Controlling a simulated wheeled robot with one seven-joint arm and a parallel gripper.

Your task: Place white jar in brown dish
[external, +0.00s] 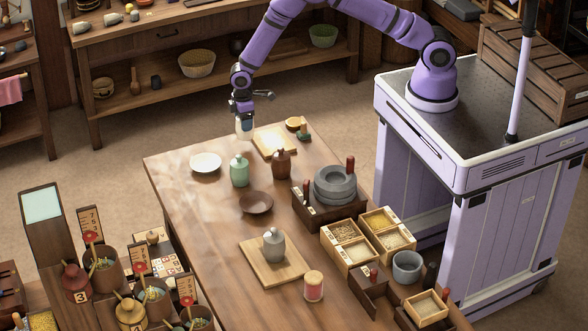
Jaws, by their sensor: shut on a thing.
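My gripper (243,116) points down near the far end of the table. It is shut on the white jar (244,130), a small pale thing whose upper part the fingers hide. The jar appears to hang above the table top, though its exact height is hard to tell. The brown dish (256,204) is a shallow dark round dish on the table, nearer the camera than the jar. It looks empty, and my gripper is well away from it.
A white plate (206,162), a green jar (239,171) and a brown jar (281,164) stand between gripper and dish. A stone quern (335,184) is right of the dish. A grey jar (274,246) stands on a board (258,268). The table's left front is clear.

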